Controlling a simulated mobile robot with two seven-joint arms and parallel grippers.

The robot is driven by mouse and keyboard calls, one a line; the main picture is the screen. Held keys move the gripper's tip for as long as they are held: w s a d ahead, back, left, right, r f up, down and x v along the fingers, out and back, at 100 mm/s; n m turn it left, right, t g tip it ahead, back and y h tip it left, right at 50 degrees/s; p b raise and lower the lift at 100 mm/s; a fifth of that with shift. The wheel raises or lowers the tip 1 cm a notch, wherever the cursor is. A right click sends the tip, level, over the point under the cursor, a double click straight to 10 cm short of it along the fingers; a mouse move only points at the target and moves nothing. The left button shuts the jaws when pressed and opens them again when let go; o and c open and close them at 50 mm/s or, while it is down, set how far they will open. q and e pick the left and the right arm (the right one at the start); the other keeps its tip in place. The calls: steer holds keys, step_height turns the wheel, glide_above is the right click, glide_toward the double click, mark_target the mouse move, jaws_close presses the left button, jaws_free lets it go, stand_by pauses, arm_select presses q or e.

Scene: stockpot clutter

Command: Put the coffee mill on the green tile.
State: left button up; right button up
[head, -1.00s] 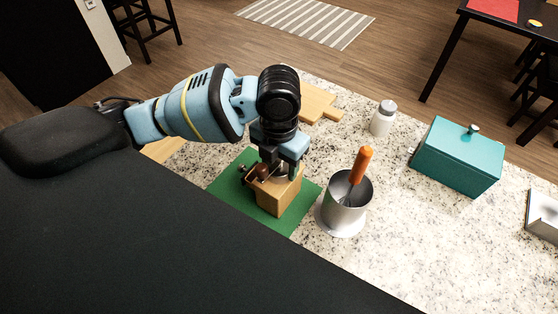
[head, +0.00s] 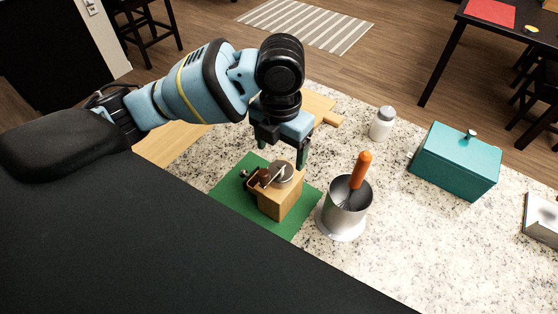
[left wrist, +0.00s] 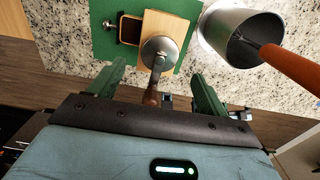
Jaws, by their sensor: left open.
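The coffee mill (head: 281,197), a wooden box with a metal dome and a crank, stands upright on the green tile (head: 292,224). It also shows in the left wrist view (left wrist: 173,36), with the tile (left wrist: 104,42) around it. My left gripper (head: 283,158) is open and empty, above the mill and apart from it. In the left wrist view its two green fingers (left wrist: 158,88) stand wide apart, with the crank's knob between them in the picture. My right gripper is not in view.
A metal pot (head: 345,211) holding an orange-handled utensil (head: 361,170) stands right of the tile. A white jar (head: 382,124), a teal box (head: 456,160) and a wooden board (head: 317,106) stand farther off. Speckled counter between them is clear.

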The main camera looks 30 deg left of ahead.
arm_select(q)
step_height(320, 180, up, 5)
steer(key=shift+r, duration=0.2)
steer(key=shift+f, duration=0.1)
stand_by(0.5)
